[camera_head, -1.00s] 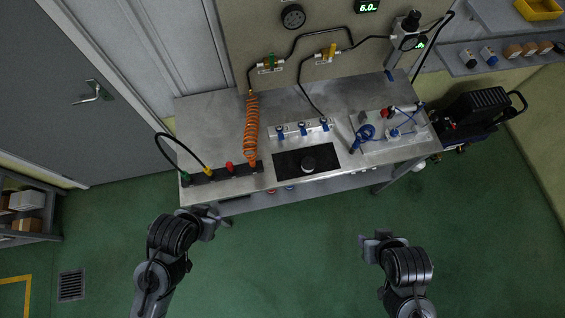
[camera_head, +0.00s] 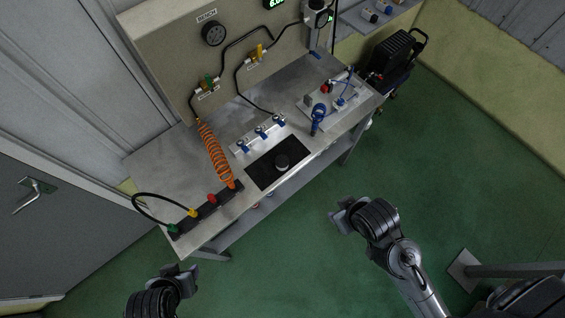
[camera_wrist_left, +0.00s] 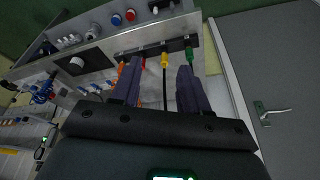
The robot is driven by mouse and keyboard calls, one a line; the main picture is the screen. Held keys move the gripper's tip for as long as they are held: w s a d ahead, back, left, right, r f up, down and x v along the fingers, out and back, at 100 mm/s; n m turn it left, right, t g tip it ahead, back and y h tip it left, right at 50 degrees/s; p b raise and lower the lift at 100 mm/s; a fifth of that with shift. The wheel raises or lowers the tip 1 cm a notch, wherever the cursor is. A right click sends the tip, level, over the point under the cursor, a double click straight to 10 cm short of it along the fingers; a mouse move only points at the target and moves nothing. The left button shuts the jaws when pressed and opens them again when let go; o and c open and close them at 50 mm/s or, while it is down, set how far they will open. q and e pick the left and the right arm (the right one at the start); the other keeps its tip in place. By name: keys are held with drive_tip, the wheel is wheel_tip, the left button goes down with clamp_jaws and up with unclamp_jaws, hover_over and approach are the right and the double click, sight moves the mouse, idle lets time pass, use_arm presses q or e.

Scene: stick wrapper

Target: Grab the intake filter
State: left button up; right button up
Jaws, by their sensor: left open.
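A short round dark cylinder with a paler top (camera_head: 282,162) stands on a black mat (camera_head: 262,176) on the metal workbench (camera_head: 160,170). It may be the intake filter; I cannot tell for sure. It also shows in the left wrist view (camera_wrist_left: 76,65), at upper left. My left gripper (camera_head: 180,277) is low in the head view, off the bench's near left corner, apart from the cylinder. In the left wrist view its two fingers (camera_wrist_left: 158,82) are spread with nothing gripped. My right gripper (camera_head: 343,213) is in front of the bench over the floor; its jaw opening is unclear.
A black strip (camera_head: 205,208) with green, yellow and red connectors lies along the bench's left end, beside an orange coiled hose (camera_head: 213,150). Blue-handled valves (camera_head: 260,133) stand behind the mat. A plate with blue tubing (camera_head: 340,98) is right.

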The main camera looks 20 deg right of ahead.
use_arm(q)
drive_tip(key=shift+a, duration=0.25)
drive_tip(key=o, duration=0.9)
drive_tip(key=shift+d, duration=0.1)
